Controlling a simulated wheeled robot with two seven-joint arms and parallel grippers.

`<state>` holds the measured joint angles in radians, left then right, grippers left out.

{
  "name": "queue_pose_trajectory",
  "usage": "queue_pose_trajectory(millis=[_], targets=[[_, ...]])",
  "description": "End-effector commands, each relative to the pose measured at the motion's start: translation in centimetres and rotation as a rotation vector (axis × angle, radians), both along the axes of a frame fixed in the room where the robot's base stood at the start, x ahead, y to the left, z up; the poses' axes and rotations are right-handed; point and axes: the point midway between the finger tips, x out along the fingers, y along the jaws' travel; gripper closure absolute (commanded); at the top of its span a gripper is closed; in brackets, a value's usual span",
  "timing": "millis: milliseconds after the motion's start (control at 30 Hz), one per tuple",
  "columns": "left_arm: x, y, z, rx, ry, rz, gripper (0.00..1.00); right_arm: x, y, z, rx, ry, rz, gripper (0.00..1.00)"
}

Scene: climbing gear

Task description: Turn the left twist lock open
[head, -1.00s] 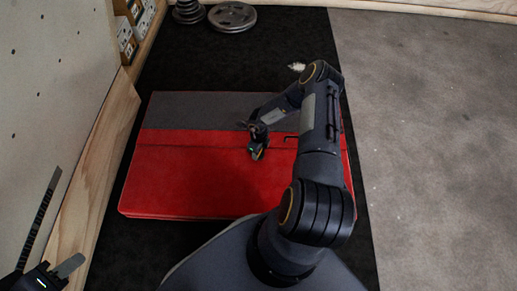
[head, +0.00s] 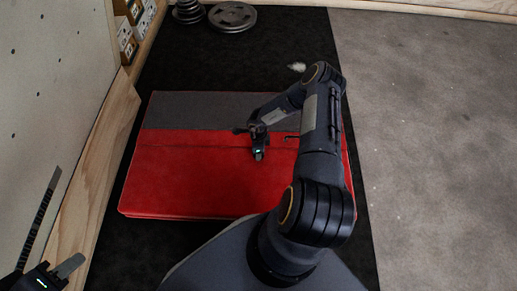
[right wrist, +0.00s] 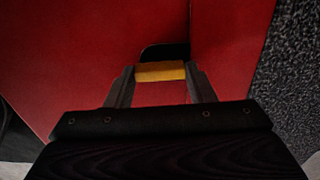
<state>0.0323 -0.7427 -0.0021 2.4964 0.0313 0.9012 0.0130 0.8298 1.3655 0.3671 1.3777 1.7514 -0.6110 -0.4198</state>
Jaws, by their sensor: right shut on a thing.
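A folded red and grey pad (head: 190,180) lies flat on a dark mat, with a seam across its red face. My right gripper (head: 258,153) is over the middle of the pad, near the seam. In the right wrist view its two fingers (right wrist: 160,80) are shut on a yellow bar-like piece, which looks like the twist lock's knob (right wrist: 160,71). A black plate (right wrist: 165,50) shows just behind it. The fingers hide most of the lock in the head view. My left gripper (head: 66,216) is at the lower left, apart from the pad, with fingers spread and empty.
A small black fitting (head: 291,137) sits on the pad right of my right gripper. Weight plates (head: 232,17) lie beyond the pad. A wooden-edged wall (head: 95,165) runs along the left. Grey floor (head: 430,140) at the right is clear.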

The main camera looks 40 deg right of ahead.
Motion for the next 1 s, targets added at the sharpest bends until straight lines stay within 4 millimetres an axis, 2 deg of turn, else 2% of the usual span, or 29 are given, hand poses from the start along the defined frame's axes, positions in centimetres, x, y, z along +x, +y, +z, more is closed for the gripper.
queue_pose_trajectory(millis=[233,267,400,733,867,1000], targets=[[0.0,0.0,0.0,0.000,0.000,0.000,0.64,-0.1,0.0,0.0,0.000,0.001,0.004,0.74],[0.0,0.0,0.0,0.000,0.000,0.000,0.64,-0.1,0.0,0.0,0.000,0.001,0.004,0.48],[0.0,0.0,0.0,0.000,0.000,0.000,0.64,0.0,0.0,0.0,-0.001,0.001,0.003,0.30],[0.0,0.0,0.2,0.000,0.000,0.000,0.64,0.0,0.0,0.4,-0.001,-0.001,0.001,0.29],[0.0,0.0,1.2,0.000,0.000,0.000,0.64,0.0,0.0,2.2,-0.001,-0.001,0.002,0.29],[0.0,0.0,2.3,0.000,0.000,0.000,0.64,0.0,-0.1,4.8,-0.001,0.000,0.002,0.29]])
